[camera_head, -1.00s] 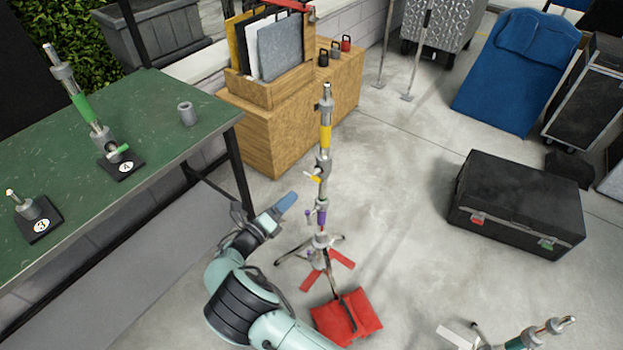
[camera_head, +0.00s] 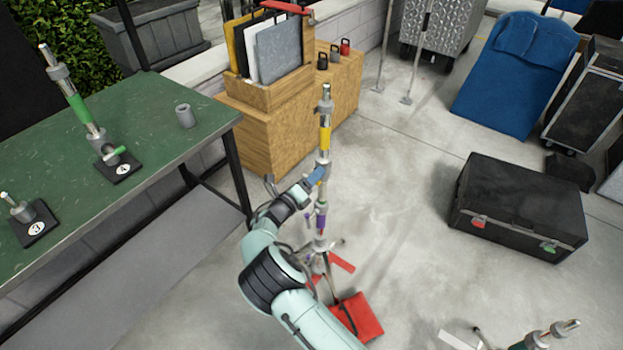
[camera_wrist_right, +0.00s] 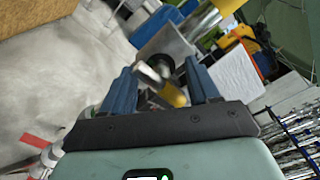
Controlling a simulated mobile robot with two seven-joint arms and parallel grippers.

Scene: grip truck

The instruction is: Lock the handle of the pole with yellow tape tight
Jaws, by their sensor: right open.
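The stand pole with yellow tape (camera_head: 324,140) rises upright from the floor in the middle of the head view, with a purple band (camera_head: 321,214) lower down. A grey clamp collar sits just below the yellow tape; its handle is hidden behind my gripper in the head view. My right gripper (camera_head: 316,176) is open at that collar's height, its blue fingers at the pole. In the right wrist view, a grey part with a yellow section (camera_wrist_right: 172,94), apparently the handle, shows between the two spread fingers. My left gripper is out of view.
A green table (camera_head: 150,165) with numbered short posts stands at left. A wooden cabinet (camera_head: 290,115) is behind the pole. A red sandbag (camera_head: 358,318) lies on the stand's base. A black case (camera_head: 515,205) is at right, with clear floor between.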

